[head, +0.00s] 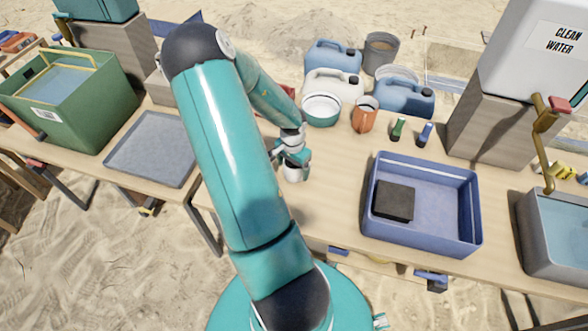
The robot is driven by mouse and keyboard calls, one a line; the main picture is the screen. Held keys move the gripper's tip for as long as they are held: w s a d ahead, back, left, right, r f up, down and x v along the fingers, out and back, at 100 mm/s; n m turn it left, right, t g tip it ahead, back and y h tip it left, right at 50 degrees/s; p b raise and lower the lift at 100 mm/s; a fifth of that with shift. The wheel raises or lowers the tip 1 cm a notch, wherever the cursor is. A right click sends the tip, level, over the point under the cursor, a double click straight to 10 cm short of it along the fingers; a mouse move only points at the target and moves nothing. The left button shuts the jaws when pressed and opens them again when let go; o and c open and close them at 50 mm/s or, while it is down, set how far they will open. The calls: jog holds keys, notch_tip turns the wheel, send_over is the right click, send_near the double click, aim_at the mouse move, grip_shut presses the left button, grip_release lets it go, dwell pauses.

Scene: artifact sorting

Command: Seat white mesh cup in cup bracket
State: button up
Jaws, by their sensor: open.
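My gripper (297,163) is over the wooden table, just right of my teal arm, and is open. A small white cup-like thing (292,174) is directly under its fingers; it may be the white mesh cup, but any mesh is too small to make out. I cannot tell whether the fingers touch it. My arm and gripper cover part of it and part of the table behind. I cannot pick out a cup bracket in this view.
A blue tray (472,205) with a dark block (394,201) stands to the right. A grey tray (153,150) is left. The tabletop (335,190) between gripper and blue tray is clear.

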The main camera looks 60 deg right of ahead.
jog(key=shift+c, duration=0.5)
jog(key=c, duration=1)
jog(key=shift+r, duration=0.1)
jog(key=shift+c, duration=0.2)
jog(key=shift+r, duration=0.35)
notch_tip(320, 180, up, 2)
jog(key=shift+r, duration=0.2)
jog(key=s+a+r, duration=0.2)
jog(key=a+r, duration=0.7)
jog(key=a, duration=0.5)
jog(key=shift+r, duration=0.4)
jog(key=shift+w, duration=0.1)
